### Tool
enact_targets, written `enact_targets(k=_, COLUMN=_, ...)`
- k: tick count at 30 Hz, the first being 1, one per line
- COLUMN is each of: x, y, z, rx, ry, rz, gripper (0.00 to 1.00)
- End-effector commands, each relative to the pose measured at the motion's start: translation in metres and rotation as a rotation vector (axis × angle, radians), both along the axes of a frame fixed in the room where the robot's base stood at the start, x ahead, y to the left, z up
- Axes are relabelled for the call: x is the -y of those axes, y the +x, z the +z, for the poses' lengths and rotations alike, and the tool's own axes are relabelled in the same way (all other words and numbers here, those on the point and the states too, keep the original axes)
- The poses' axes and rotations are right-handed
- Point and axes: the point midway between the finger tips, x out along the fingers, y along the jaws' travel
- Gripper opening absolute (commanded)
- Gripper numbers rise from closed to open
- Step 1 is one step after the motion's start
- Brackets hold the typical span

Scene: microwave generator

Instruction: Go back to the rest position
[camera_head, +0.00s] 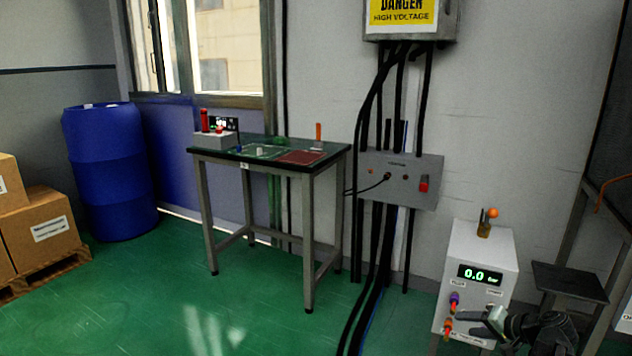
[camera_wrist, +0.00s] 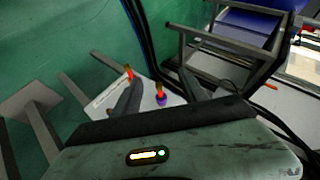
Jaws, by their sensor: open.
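My gripper (camera_head: 470,326) is at the lower right of the head view, in front of the white box (camera_head: 482,248) with the green "0.0" display. In the wrist view my gripper (camera_wrist: 162,84) shows as two dark fingers, spread apart with nothing held between them. Beyond the fingers is the white box's front (camera_wrist: 174,100), with an orange-red knob (camera_wrist: 129,72) and a purple-and-orange knob (camera_wrist: 160,94). In the head view the purple knob (camera_head: 454,298) and orange knob (camera_head: 448,327) sit on the box's front, close to my gripper. I cannot tell whether it touches them.
A dark-topped table (camera_head: 334,150) with small devices stands at the middle. A grey wall panel (camera_head: 425,172) with a red switch and thick black cables are behind. A blue barrel (camera_head: 110,170) and cartons (camera_head: 38,222) are at the left. Green floor (camera_head: 240,300) is clear in front.

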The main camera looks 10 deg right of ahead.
Motion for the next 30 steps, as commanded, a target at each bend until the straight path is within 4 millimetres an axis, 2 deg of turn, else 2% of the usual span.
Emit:
enact_targets(k=5, x=-0.062, y=0.042, z=0.006, rx=-0.003, ry=-0.002, rz=0.114, gripper=0.51)
enact_targets(k=8, x=-0.11, y=0.067, z=0.007, rx=-0.019, ry=-0.015, rz=0.201, gripper=0.51)
enact_targets(k=11, x=-0.178, y=0.09, z=0.005, rx=-0.054, ry=-0.045, rz=0.324, gripper=0.51)
enact_targets(k=12, x=-0.211, y=0.098, z=0.003, rx=-0.077, ry=-0.062, rz=0.384, gripper=0.51)
enact_targets(k=15, x=-0.295, y=0.105, z=-0.006, rx=-0.151, ry=-0.118, rz=0.535, gripper=0.51)
enact_targets(k=18, x=-0.361, y=0.099, z=-0.016, rx=-0.23, ry=-0.185, rz=0.659, gripper=0.51)
enact_targets(k=21, x=-0.408, y=0.087, z=-0.025, rx=-0.305, ry=-0.256, rz=0.753, gripper=0.51)
enact_targets(k=24, x=-0.443, y=0.071, z=-0.033, rx=-0.382, ry=-0.335, rz=0.825, gripper=0.51)
enact_targets(k=27, x=-0.465, y=0.051, z=-0.041, rx=-0.476, ry=-0.431, rz=0.873, gripper=0.51)
enact_targets(k=29, x=-0.463, y=0.036, z=-0.046, rx=-0.557, ry=-0.507, rz=0.871, gripper=0.51)
enact_targets(k=30, x=-0.447, y=0.029, z=-0.05, rx=-0.614, ry=-0.548, rz=0.84, gripper=0.51)
